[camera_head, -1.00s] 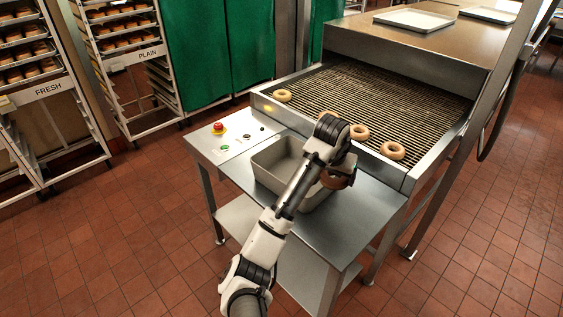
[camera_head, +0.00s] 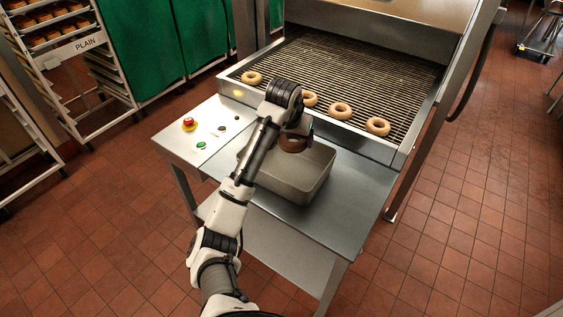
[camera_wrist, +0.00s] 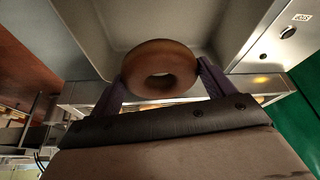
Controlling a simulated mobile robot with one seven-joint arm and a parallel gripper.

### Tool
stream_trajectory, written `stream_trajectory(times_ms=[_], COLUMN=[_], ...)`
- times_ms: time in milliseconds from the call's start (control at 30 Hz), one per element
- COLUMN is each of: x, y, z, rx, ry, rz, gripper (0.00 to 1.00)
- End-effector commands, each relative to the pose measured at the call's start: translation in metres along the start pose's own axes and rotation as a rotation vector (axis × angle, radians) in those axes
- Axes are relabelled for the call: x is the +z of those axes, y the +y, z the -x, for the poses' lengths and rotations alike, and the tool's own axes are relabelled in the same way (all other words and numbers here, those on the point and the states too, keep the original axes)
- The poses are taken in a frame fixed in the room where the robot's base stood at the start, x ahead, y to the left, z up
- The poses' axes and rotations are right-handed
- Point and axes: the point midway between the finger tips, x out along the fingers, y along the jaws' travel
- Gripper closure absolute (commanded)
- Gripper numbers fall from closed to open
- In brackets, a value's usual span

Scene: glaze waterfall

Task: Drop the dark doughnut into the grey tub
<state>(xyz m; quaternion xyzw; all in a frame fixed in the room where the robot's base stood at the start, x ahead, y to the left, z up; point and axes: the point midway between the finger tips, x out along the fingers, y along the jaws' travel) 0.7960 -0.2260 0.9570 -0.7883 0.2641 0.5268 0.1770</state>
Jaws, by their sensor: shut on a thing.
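The dark doughnut (camera_head: 292,143) is brown and ring-shaped. My gripper (camera_wrist: 160,78) is shut on it, with a finger at each side of the ring in the wrist view (camera_wrist: 160,57). The grey tub (camera_head: 306,180) is an open rectangular bin on the steel table. In the head view, the doughnut is over the back part of the tub, and my arm hides the tub's left part. In the wrist view, the tub's pale interior (camera_wrist: 120,25) spreads behind the doughnut. The fingertips are mostly hidden in the head view.
A wire conveyor (camera_head: 340,75) behind the tub carries several paler doughnuts (camera_head: 340,110). A red button (camera_head: 189,124) and a green button (camera_head: 201,145) sit on the steel table (camera_head: 340,215) left of the tub. The table's right side is clear.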

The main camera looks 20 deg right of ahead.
Motion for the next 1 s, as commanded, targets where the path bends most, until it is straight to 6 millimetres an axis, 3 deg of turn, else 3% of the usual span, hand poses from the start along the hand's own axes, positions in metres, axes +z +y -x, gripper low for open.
stream_trajectory(times_ms=[400, 767, 800, 900, 1000], x=[0.017, 0.018, 0.018, 0.018, 0.018], y=[0.0, 0.0, 0.0, 0.0, 0.0], z=[-0.04, -0.044, -0.044, -0.044, -0.044], rx=[0.0, 0.0, 0.0, 0.0, 0.0], ry=[-0.003, -0.001, -0.001, -0.001, -0.001], rz=[0.001, 0.001, 0.001, 0.001, 0.001], gripper=[0.41, 0.41, 0.15, 0.02, 0.0])
